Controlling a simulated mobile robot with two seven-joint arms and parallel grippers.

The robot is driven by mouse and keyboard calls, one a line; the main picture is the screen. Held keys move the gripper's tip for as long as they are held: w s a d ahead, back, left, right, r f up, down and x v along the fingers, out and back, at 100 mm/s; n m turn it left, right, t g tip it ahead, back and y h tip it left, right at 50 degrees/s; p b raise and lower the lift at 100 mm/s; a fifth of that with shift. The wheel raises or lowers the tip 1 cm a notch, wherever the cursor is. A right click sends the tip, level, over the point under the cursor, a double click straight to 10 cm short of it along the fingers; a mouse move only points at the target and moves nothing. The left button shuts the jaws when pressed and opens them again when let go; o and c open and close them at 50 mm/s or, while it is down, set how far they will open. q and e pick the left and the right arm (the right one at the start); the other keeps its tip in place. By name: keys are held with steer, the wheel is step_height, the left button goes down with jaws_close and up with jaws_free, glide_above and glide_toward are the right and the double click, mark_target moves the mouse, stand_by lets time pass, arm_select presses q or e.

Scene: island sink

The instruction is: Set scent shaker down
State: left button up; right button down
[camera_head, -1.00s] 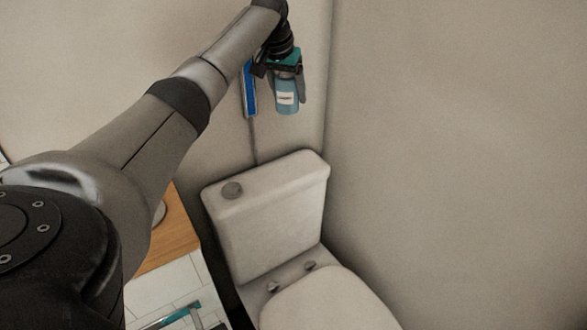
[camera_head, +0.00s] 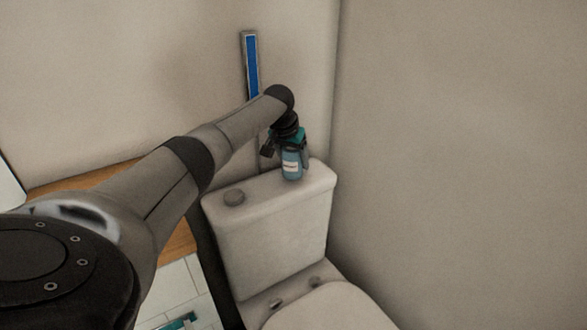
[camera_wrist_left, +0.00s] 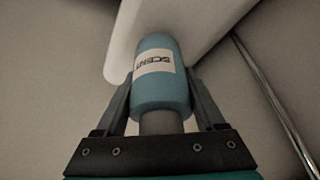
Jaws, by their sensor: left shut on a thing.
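The scent shaker (camera_head: 291,166) is a small blue-teal bottle with a white label. It appears upright at the far right part of the toilet tank lid (camera_head: 268,188); I cannot tell for sure whether its base touches the lid. My left gripper (camera_head: 287,150) comes down from above and is shut on the shaker. In the left wrist view the shaker (camera_wrist_left: 158,88) shows its "SCENT" label, between the two fingers of my left gripper (camera_wrist_left: 160,105), with the pale tank (camera_wrist_left: 195,28) beyond it. My right gripper is not in view.
The toilet seat lid (camera_head: 335,308) is below in front. A wooden counter (camera_head: 95,178) is at the left. Walls stand close behind and to the right. A blue strip (camera_head: 251,66) is on the back wall.

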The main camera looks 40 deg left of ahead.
arm_select(q)
steer(key=shift+f, duration=0.8)
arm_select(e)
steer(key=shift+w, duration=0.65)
arm_select(q)
steer(key=shift+f, duration=0.15)
steer(key=o, duration=1.5)
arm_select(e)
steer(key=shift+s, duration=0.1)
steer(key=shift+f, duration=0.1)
